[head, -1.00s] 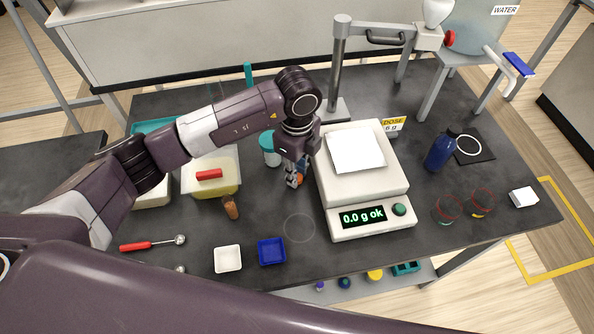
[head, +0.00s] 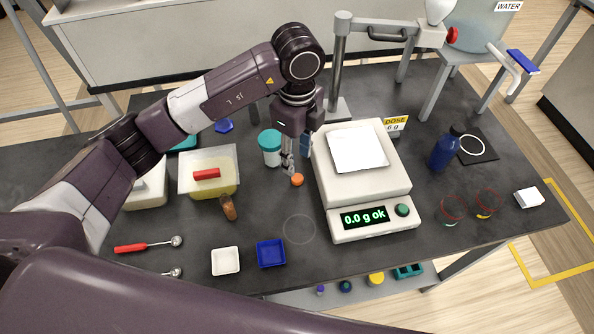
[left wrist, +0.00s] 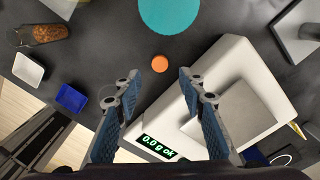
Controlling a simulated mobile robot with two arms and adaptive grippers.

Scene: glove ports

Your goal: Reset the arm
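My left gripper (head: 292,166) is above the dark table, just left of the white scale. In the left wrist view my left gripper (left wrist: 158,80) has its two fingers spread apart with nothing between them. A small orange cap (head: 297,180) lies on the table close to the fingers in the head view, and it also shows beyond the fingertips in the left wrist view (left wrist: 159,63). A jar with a teal lid (head: 270,141) stands left of the gripper. My right gripper is not in view.
The scale (head: 363,190) reads 0.0 g ok and carries a white sheet (head: 357,149). A metal post (head: 338,70) stands behind it. A yellow-filled box (head: 213,187), a brown vial (head: 228,207), a white tray (head: 226,261) and a blue tray (head: 271,253) are left and front.

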